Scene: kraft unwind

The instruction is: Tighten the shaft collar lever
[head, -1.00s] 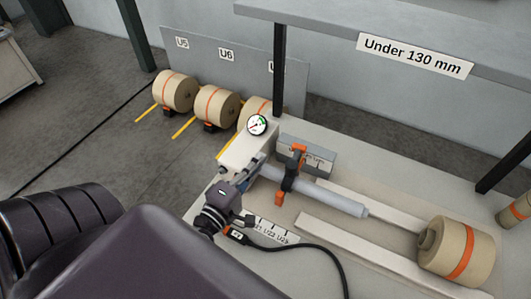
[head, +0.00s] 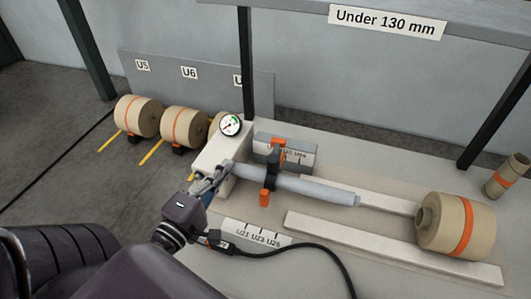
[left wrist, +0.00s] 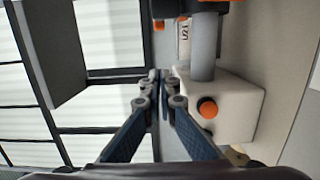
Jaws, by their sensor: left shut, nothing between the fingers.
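The shaft (head: 315,189) is a grey cylinder reaching right from a white housing block (head: 210,152). A black shaft collar (head: 272,172) sits around it, with orange parts above and below (head: 264,198); I cannot tell which is the lever. In the left wrist view the shaft (left wrist: 204,45) enters the block, and the collar (left wrist: 180,8) is cut off at the top edge. My left gripper (head: 224,170) is at the block's front, left of the collar and apart from it. Its fingertips (left wrist: 160,74) are together and empty. My right gripper is not in view.
A dial gauge (head: 230,125) tops the block. A kraft roll (head: 456,226) lies right of the shaft's free end by white rails (head: 370,248). A black cable (head: 300,246) runs near my left gripper. An orange knob (left wrist: 207,107) is on the block. Several rolls (head: 137,116) stand behind.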

